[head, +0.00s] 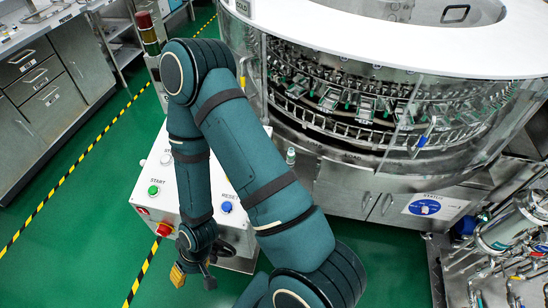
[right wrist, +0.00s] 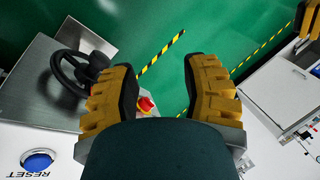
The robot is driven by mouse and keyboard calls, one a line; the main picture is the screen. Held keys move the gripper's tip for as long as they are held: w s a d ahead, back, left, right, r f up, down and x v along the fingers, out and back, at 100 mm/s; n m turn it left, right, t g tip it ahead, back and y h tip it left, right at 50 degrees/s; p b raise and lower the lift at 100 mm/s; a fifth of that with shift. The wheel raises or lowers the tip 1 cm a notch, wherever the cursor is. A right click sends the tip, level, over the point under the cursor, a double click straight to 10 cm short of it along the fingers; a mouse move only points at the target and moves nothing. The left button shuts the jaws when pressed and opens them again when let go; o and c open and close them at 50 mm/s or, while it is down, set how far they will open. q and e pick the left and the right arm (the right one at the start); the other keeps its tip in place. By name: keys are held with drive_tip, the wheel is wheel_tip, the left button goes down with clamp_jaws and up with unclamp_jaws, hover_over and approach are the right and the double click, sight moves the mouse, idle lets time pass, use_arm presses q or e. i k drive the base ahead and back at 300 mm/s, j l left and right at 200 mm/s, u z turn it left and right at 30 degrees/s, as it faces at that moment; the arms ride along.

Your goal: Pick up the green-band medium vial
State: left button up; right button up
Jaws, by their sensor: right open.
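A small clear vial with a greenish band (head: 291,157) stands upright near the washer's lower front edge in the head view. It is small there, and its exact band colour is hard to tell. It does not show in the right wrist view. My right gripper (head: 193,277) hangs low beside the control box, well below and left of the vial. In the right wrist view my right gripper (right wrist: 160,90) has its two yellow fingers wide apart with nothing held between them. A yellow and black finger-like piece at that view's upper right corner looks like part of my left gripper (right wrist: 311,20).
The white control box (head: 175,185) with START, RESET and a red stop button (head: 165,230) lies beneath my arm. The rotary washer (head: 350,105) with its clear guard fills the back. Grey cabinets (head: 45,85) stand left; piping (head: 510,245) stands right. Green floor lies open at left.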

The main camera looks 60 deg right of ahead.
sight(290, 156)
drive_tip(key=i+j+z, duration=0.1)
drive_tip(key=z, duration=0.25)
drive_tip(key=j+z, duration=0.2)
drive_tip(key=z, duration=0.15)
drive_tip(key=i+j+z, duration=0.1)
drive_tip(key=z, duration=0.2)
drive_tip(key=j, duration=0.1)
